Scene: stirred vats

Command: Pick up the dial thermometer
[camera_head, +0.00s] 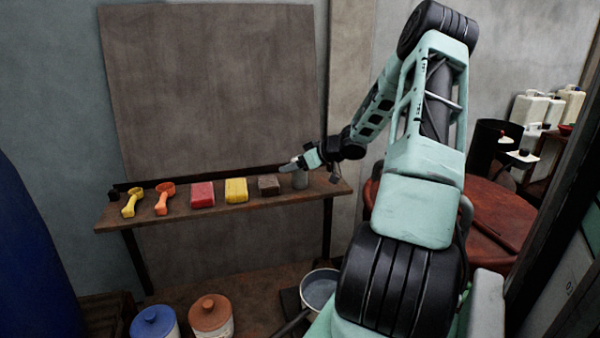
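I cannot pick out a dial thermometer for certain in the head camera view. My gripper (291,165) reaches left over the right part of a narrow wooden shelf (285,207). Its tip is small and pale here, and I cannot tell whether the fingers are open or shut or hold anything. Just below it, a grey upright object (301,180) stands on the shelf, its top partly hidden by my gripper. A brown block (268,185) stands to the left of that.
The shelf also holds a yellow block (236,190), a red block (203,194), an orange scoop (164,199), a yellow scoop (132,203) and a small dark object (114,195). A board (210,90) rises behind. A bucket (319,288) and lidded tubs (211,313) stand below.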

